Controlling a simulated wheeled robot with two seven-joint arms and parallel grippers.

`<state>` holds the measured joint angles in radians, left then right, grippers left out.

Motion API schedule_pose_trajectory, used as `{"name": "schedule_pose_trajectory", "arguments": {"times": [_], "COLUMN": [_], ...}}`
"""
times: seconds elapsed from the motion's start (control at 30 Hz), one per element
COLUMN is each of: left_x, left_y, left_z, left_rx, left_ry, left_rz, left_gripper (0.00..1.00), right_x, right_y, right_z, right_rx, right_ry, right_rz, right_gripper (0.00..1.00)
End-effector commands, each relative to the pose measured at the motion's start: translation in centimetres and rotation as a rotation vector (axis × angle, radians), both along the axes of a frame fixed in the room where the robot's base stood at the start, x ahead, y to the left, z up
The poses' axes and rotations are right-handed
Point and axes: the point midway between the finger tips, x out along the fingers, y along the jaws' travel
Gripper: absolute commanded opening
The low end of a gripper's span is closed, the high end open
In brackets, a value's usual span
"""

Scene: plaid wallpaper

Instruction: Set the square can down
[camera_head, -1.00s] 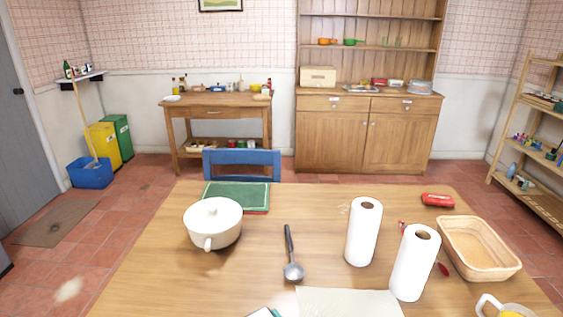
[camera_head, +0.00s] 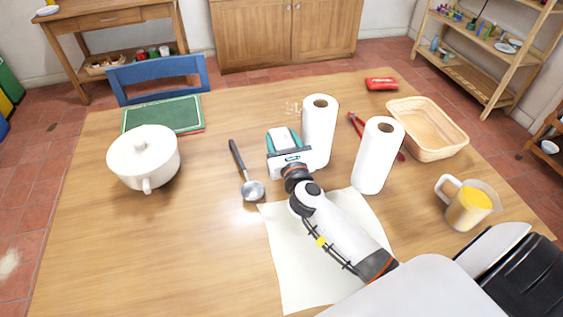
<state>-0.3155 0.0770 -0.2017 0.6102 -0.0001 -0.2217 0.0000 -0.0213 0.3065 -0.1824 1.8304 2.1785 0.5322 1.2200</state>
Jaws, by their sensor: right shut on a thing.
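My right gripper (camera_head: 287,150) is over the middle of the table, its arm reaching in from the lower right. It is shut on a small boxy thing with a pale top and teal edges, which I take to be the square can (camera_head: 284,137). The gripper body hides part of it, and I cannot tell whether its base touches the table (camera_head: 210,245). It is just left of a paper towel roll (camera_head: 319,130) and right of the ladle (camera_head: 246,175). My left gripper is not in view.
A second paper roll (camera_head: 377,155), red tongs (camera_head: 357,125), a basket (camera_head: 430,130) and a jug of yellow liquid (camera_head: 468,206) are to the right. A lidded white pot (camera_head: 143,160) and green book (camera_head: 163,116) are left. A paper sheet (camera_head: 290,255) lies under my arm. The front left is clear.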

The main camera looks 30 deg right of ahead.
Motion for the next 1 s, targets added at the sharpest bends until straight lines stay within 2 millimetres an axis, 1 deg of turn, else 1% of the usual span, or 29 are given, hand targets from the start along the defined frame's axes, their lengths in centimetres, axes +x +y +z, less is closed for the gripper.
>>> {"name": "schedule_pose_trajectory", "arguments": {"times": [0.03,0.13,0.23,0.3,0.4,0.5,0.73,0.87,0.9,0.97,1.0], "left_x": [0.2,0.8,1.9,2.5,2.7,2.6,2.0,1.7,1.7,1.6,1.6], "left_y": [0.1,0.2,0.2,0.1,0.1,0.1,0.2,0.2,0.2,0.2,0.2], "left_z": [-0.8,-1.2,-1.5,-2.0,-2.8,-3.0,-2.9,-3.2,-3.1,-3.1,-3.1], "left_rx": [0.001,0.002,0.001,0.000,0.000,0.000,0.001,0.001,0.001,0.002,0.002], "left_ry": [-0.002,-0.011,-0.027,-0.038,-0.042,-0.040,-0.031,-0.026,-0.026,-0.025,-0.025], "left_rz": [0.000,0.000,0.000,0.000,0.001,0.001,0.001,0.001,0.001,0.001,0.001], "left_gripper": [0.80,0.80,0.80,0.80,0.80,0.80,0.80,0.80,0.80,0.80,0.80], "right_x": [0.0,0.0,0.0,0.0,0.0,0.0,0.0,0.0,-0.1,-0.1,-0.1], "right_y": [0.0,0.0,0.0,0.0,0.0,0.1,0.1,0.1,0.1,0.1,0.0], "right_z": [-1.2,-2.2,-3.1,-4.2,-5.6,-6.1,-6.0,-6.4,-6.4,-6.4,-6.4], "right_rx": [0.001,0.000,-0.001,-0.001,-0.001,-0.001,0.000,0.000,0.001,0.001,0.001], "right_ry": [-0.001,-0.003,-0.003,-0.002,-0.002,-0.003,-0.004,-0.003,-0.001,-0.001,-0.001], "right_rz": [0.000,0.000,0.001,0.001,0.000,0.001,0.002,0.001,0.001,0.001,0.001], "right_gripper": [0.21,0.21,0.21,0.21,0.21,0.21,0.21,0.21,0.58,0.68,0.74]}}
